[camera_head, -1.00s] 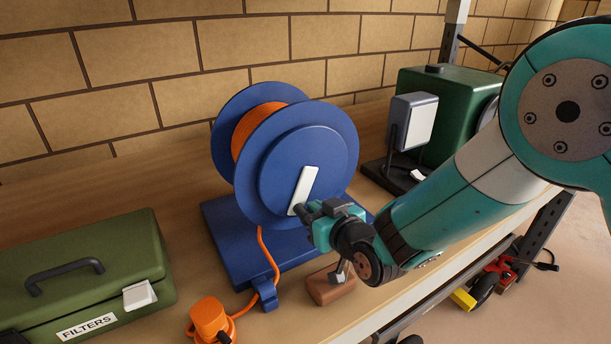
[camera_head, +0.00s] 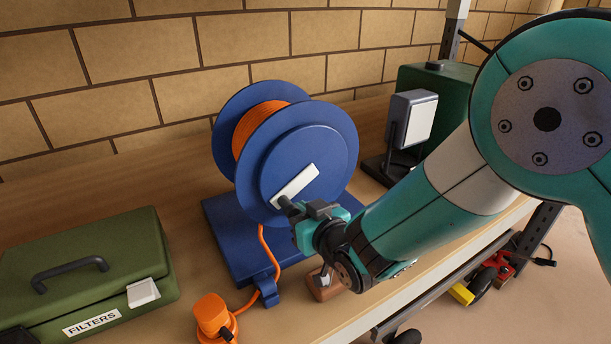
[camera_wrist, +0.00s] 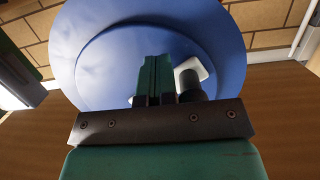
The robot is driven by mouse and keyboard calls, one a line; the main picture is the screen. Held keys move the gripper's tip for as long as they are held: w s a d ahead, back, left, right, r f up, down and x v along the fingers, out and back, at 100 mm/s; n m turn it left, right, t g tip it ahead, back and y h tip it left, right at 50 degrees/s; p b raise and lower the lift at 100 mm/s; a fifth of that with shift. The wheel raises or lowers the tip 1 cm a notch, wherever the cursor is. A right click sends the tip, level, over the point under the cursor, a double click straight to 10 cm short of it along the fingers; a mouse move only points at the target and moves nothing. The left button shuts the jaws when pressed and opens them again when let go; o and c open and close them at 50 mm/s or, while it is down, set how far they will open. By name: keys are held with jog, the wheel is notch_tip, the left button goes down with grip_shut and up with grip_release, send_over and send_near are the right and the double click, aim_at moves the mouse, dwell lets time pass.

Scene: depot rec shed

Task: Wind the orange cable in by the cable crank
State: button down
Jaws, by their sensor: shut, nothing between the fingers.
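The blue cable reel (camera_head: 337,145) stands upright on its blue base, with orange cable (camera_head: 258,122) wound on its drum. The cable runs down through a blue guide on the base to an orange plug (camera_head: 211,314). The cable crank, a white arm (camera_head: 297,184) with a dark handle (camera_head: 286,203), sits on the reel's near face and points down and left. My gripper (camera_head: 303,222) is shut and empty beside the handle. In the wrist view its closed fingers (camera_wrist: 153,77) stand just left of the dark handle (camera_wrist: 188,84); I cannot tell whether they touch.
A green FILTERS box (camera_head: 85,265) stands at left on the bench. A grey lamp-like object (camera_head: 415,120) and a dark green machine (camera_head: 455,95) stand behind my arm at right. A brown block (camera_head: 323,288) lies near the bench's front edge. A brick wall closes the back.

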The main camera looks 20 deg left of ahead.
aim_at(292, 208)
jog(key=shift+s+a+r, duration=0.65)
jog(key=shift+s, duration=0.1)
jog(key=shift+r, duration=0.15)
jog(key=shift+s+a+r, duration=0.2)
jog(key=shift+s+r, duration=0.05)
jog(key=shift+r, duration=0.15)
jog(key=shift+s+a+r, duration=0.15)
jog(key=shift+s+r, duration=0.05)
jog(key=shift+r, duration=0.2)
jog(key=shift+s+a+r+p, duration=0.1)
jog(key=shift+r+p, duration=0.1)
jog(key=shift+r, duration=0.35)
jog(key=shift+s+a+r+p, duration=0.1)
jog(key=shift+r+p, duration=0.05)
jog(key=shift+r, duration=0.4)
